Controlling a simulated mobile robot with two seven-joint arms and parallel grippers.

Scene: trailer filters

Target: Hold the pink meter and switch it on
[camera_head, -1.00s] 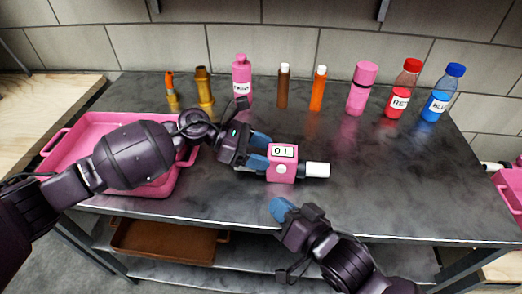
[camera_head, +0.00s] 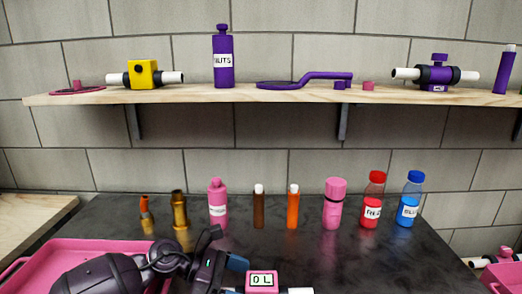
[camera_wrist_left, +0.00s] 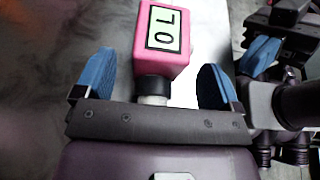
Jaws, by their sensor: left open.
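The pink meter (camera_head: 262,283) lies on the dark table at the bottom edge of the head view, its lower part cut off. Its display shows what looks like "OL". In the left wrist view the pink meter (camera_wrist_left: 165,40) sits between the two blue fingers of my left gripper (camera_wrist_left: 157,68). They are open, with a gap on each side of the meter's dark and white end. In the head view my left gripper (camera_head: 236,264) reaches the meter from the left. My right gripper (camera_wrist_left: 265,48) shows only partly in the left wrist view, beyond the meter; its opening is unclear.
Several bottles and tubes stand along the table's back, including a pink bottle (camera_head: 218,207), a red bottle (camera_head: 373,200) and a blue bottle (camera_head: 408,200). A pink tray (camera_head: 75,247) lies left. A wooden shelf (camera_head: 200,96) above holds a yellow-bodied fitting (camera_head: 145,74) and purple items.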

